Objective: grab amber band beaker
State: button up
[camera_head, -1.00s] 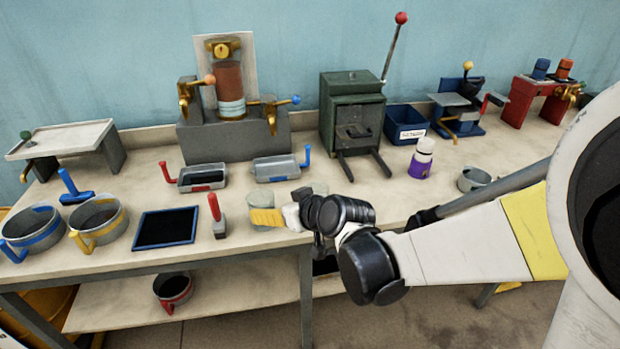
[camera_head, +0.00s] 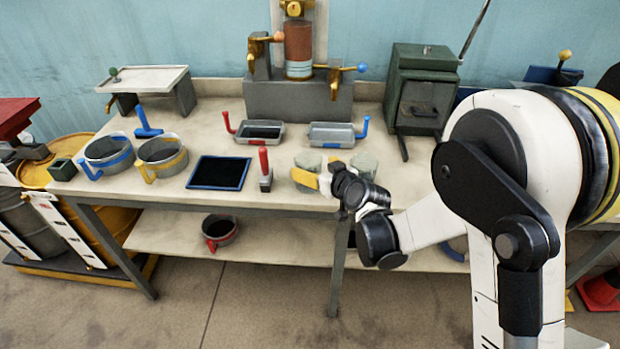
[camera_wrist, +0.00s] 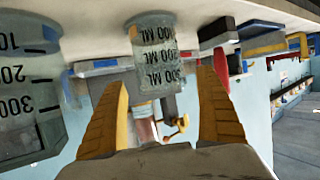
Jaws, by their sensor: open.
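Two clear glass beakers stand on the bench: the left beaker (camera_head: 308,162) and the right beaker (camera_head: 364,163). My gripper (camera_head: 312,178) is open, with yellow fingers, low at the front of the left beaker. The wrist view is upside down. There, the left beaker (camera_wrist: 157,45), with ML marks, shows between my open fingers (camera_wrist: 163,88), with gaps at its sides. The right beaker (camera_wrist: 25,90) is large at the left edge.
A blue-banded pot (camera_head: 108,152), a blue-edged dark tray (camera_head: 218,173) and a red-handled tool (camera_head: 265,172) lie left of my gripper. Two handled pans (camera_head: 260,134) (camera_head: 331,136) sit behind the beakers. A green box machine (camera_head: 418,90) stands back right.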

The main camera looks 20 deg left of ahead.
aim_at(305, 161)
jog(key=x, duration=0.3)
jog(key=shift+w+a+f+b, duration=0.15)
jog(key=shift+b, duration=0.25)
jog(key=c, duration=1.3)
